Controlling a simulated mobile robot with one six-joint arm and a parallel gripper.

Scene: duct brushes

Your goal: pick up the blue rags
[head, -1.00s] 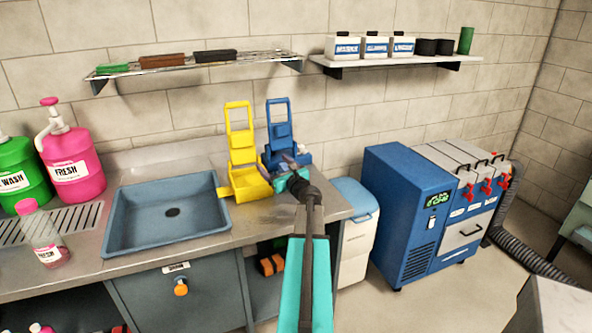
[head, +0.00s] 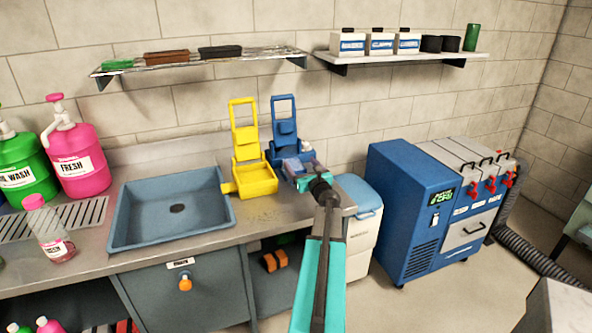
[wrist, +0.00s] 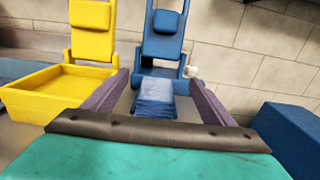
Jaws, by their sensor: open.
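The blue rags (wrist: 155,97) are a folded stack in the low tray of the blue wringer stand (wrist: 163,45) in the wrist view. In the head view the blue stand (head: 284,130) is at the right end of the counter, and my arm partly hides its tray. My gripper (wrist: 155,90) is open, with one purple finger on each side of the rags in the picture. The fingers do not appear to touch them. In the head view my gripper (head: 302,166) is at the front of the blue stand.
A yellow stand with a tray (head: 255,180) is close on the left, beside the sink (head: 170,225). A white bin with a blue lid (head: 362,215) and a blue machine (head: 405,215) stand to the right. Two shelves hang above on the wall.

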